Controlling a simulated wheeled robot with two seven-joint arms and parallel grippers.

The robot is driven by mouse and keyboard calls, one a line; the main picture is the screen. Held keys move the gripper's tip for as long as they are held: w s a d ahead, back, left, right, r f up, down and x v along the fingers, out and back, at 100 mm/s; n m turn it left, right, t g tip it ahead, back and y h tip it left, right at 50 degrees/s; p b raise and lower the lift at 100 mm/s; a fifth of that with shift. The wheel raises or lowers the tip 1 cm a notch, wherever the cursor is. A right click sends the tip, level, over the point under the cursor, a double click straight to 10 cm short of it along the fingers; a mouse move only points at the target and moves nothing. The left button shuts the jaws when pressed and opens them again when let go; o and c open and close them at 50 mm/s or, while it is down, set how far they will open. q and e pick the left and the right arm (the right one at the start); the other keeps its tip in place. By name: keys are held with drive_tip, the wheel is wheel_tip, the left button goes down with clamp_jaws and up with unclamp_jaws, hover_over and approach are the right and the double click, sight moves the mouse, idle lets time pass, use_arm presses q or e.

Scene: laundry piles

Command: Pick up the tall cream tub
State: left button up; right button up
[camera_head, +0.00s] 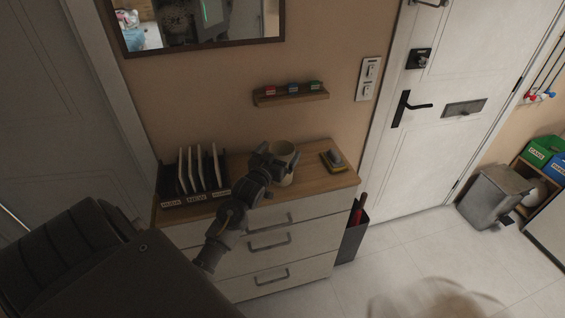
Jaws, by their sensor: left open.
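The tall cream tub (285,152) stands upright on the wooden top of the white dresser, near the middle. Its open rim and right side show; its left and front side are hidden behind my gripper. My left gripper (273,156) is at the tub's left and front side, with its dark fingers open close to the tub. I cannot tell whether the fingers touch it. My left arm reaches in from the lower left across the dresser front. My right gripper is not in view.
A dark file rack (198,180) with upright papers stands left on the dresser (236,160). A small yellow and dark item (333,160) lies to the right. A wall shelf (291,96) hangs above. A dark umbrella bin (352,235) stands beside the dresser, and a grey bin (493,197) stands farther right.

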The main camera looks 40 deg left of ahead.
use_arm(q)
drive_tip(key=shift+x, duration=1.2)
drive_tip(key=shift+s, duration=0.1)
drive_tip(key=c, duration=1.1)
drive_tip(key=shift+c, duration=0.7)
